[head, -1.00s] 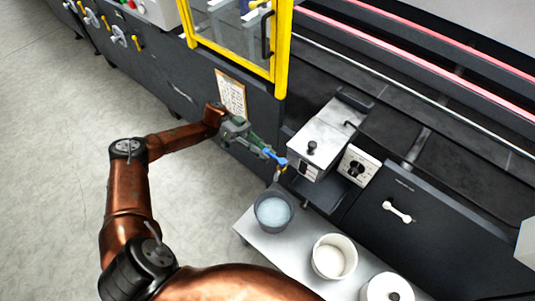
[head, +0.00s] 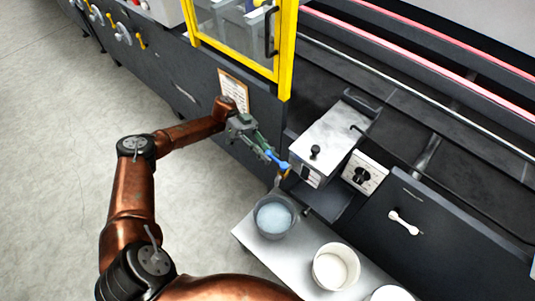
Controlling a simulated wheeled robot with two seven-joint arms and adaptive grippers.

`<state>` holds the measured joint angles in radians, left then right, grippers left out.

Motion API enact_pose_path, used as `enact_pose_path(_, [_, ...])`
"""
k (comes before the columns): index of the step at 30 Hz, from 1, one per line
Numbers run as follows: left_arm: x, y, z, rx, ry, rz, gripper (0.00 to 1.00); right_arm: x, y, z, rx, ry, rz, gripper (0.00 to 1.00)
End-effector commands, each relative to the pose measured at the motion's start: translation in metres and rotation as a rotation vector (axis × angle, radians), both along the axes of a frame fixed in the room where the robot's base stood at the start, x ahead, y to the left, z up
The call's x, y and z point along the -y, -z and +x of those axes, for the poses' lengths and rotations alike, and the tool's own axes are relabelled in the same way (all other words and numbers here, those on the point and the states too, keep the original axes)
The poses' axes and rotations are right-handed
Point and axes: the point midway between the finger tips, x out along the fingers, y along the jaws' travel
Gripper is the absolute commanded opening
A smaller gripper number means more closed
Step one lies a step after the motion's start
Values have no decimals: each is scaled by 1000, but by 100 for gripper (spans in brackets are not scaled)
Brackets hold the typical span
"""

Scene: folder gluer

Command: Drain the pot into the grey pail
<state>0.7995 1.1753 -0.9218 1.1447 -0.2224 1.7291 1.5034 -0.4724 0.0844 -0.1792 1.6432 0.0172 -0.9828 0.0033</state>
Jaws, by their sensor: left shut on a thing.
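The pot (head: 328,140) is a silver metal box with a black-knobbed lid, set at the front of the machine. A small valve with a blue handle (head: 279,162) and a yellowish part sits at its lower left corner. My left gripper (head: 268,153) is shut on the blue handle, its fingers hiding part of it. The grey pail (head: 275,231) stands upright below the valve on a pale bench and holds pale bluish content. A thin greyish strip shows between valve and pail; I cannot tell whether it is a stream. My right gripper is out of view.
A white bucket (head: 336,267) with pale content stands right of the pail on the pale bench (head: 297,247). Another white container (head: 392,293) is cut off at the bottom edge. A dial box (head: 363,173) adjoins the pot. A yellow-framed guard (head: 287,60) rises behind my gripper.

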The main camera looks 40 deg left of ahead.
Motion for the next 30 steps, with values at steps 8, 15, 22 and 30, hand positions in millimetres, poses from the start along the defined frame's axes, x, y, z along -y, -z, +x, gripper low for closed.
enact_pose_path(8, [-1,0,1,0,-2,2,29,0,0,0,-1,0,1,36])
enact_pose_path(15, [0,0,0,0,-2,1,36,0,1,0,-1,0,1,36])
enact_pose_path(22, [-5,0,2,0,-2,1,36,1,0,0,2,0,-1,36])
enact_pose_path(30, [-41,1,13,0,-5,1,36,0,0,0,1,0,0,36])
